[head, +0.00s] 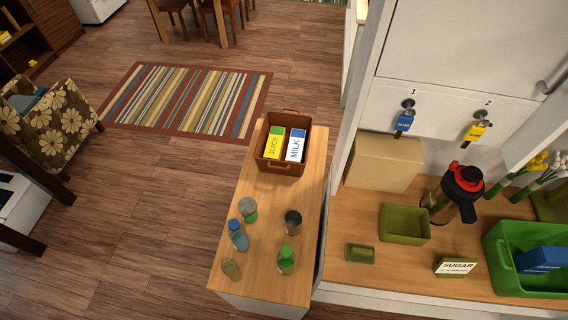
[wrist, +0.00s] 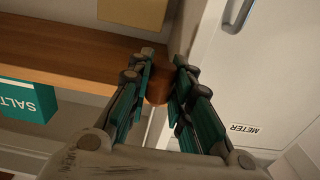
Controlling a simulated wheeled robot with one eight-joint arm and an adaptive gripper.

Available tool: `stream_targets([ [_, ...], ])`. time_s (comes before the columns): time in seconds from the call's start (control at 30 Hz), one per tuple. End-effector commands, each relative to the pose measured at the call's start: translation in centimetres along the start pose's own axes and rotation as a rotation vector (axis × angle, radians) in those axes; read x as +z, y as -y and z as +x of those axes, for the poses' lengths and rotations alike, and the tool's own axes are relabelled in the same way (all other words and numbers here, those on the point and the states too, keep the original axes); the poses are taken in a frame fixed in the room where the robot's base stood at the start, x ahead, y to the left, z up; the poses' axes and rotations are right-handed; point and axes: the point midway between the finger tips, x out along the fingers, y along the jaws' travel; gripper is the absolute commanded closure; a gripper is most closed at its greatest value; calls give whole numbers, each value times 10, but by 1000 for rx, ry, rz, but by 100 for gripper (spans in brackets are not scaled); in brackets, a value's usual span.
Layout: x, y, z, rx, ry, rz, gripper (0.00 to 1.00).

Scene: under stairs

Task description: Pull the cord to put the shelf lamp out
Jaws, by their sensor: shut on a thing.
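My gripper (wrist: 165,62) shows only in the wrist view, its two teal-padded fingers closed in on a round brown wooden knob (wrist: 158,88). The knob sits between the pads, partly hidden by them. I take it for the end of the pull cord, but no cord can be made out. The shelf lamp is in neither view, so I cannot tell whether it is lit.
In the wrist view a wooden shelf (wrist: 75,60) bears a tan box (wrist: 132,12). A teal SALT box (wrist: 28,100) is at left, a white METER door (wrist: 260,70) at right. The head view shows keys (head: 404,122), a dark bottle (head: 455,198) and a green crate (head: 500,262).

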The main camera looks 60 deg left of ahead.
Motion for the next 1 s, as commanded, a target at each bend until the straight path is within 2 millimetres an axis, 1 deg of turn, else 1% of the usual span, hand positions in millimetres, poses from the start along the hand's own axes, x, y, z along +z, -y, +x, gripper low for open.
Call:
stream_targets([
  [0.17, -4, 0, 0, 0, 1, -1, 100],
  [0.63, -25, 0, 0, 0, 1, 0, 100],
  [0.9, -26, 0, 0, 0, 0, 0, 100],
  [0.93, -26, 0, 0, 0, 0, 0, 79],
  [1.0, -26, 0, 0, 0, 0, 0, 65],
])
